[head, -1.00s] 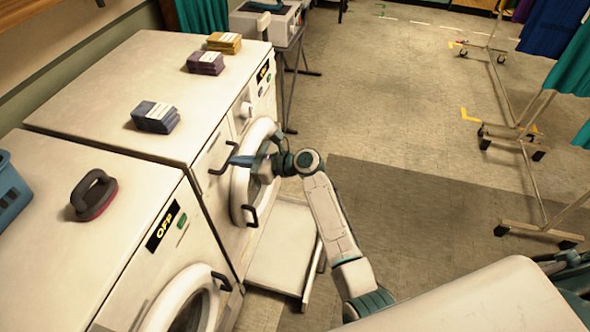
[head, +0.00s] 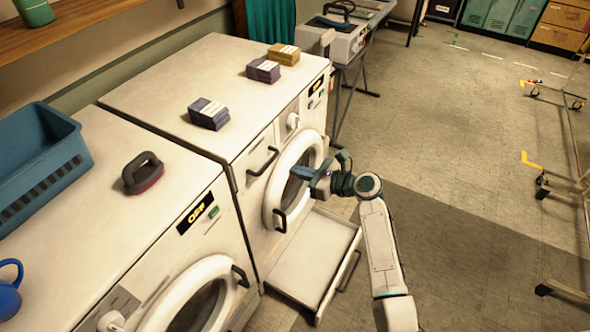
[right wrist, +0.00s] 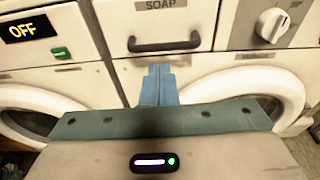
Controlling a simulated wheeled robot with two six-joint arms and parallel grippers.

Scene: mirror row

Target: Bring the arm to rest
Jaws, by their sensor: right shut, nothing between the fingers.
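My right arm (head: 378,240) reaches up from the bottom of the head view. Its gripper (head: 299,171) is in front of the round door (head: 272,208) of the far washing machine, with its blue fingers pointing left. In the right wrist view the fingers (right wrist: 159,82) are together with nothing between them. They point toward the machine fronts, below the handle of the soap drawer (right wrist: 165,45). I cannot tell from the views how close the fingertips are to the machine. My left gripper is not in view.
Folded stacks (head: 208,114) lie on the machine tops, with a dark-handled tool (head: 143,173) and a blue basket (head: 38,165) on the near machine. Open floor (head: 470,165) lies to the right.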

